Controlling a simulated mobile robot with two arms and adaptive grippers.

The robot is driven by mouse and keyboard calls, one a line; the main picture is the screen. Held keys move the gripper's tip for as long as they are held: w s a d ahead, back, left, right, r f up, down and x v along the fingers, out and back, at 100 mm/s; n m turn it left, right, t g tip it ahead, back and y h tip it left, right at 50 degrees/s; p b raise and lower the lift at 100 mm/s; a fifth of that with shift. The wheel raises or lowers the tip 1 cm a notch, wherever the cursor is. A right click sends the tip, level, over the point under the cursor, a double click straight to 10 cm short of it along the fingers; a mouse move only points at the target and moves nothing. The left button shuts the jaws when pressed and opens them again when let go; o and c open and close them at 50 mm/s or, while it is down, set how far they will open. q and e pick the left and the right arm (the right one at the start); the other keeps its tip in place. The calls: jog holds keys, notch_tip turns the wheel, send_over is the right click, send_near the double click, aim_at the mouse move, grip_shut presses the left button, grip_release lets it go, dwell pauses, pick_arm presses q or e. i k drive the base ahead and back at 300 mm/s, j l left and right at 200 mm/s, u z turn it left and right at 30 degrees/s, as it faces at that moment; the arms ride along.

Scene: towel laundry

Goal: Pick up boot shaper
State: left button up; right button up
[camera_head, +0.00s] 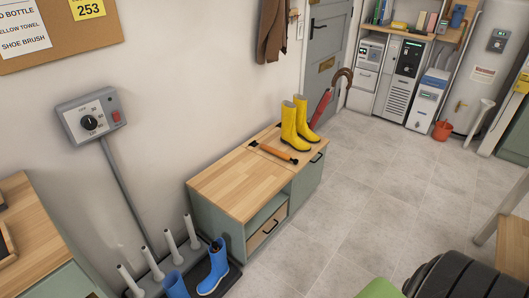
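An orange rod with dark ends (273,152), which looks like the boot shaper, lies on the wooden top of a low green bench (225,188). It lies in front of a pair of upright yellow boots (290,124) that stand at the bench's far end. Neither of my grippers shows in the head view, and nothing is seen holding the orange rod.
Blue boots (214,268) and a rack with upright grey tubes (170,242) stand left of the bench. A red umbrella (321,105) leans beyond it. An orange-red bucket (442,130) stands farther back. The tiled floor (365,190) right of the bench is clear.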

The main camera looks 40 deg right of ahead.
aim_at(283, 155)
jog(key=i+l+u, duration=0.1)
jog(key=l+u, duration=0.3)
jog(key=l, duration=0.25)
jog(key=l+u, duration=0.4)
jog(key=l, duration=0.3)
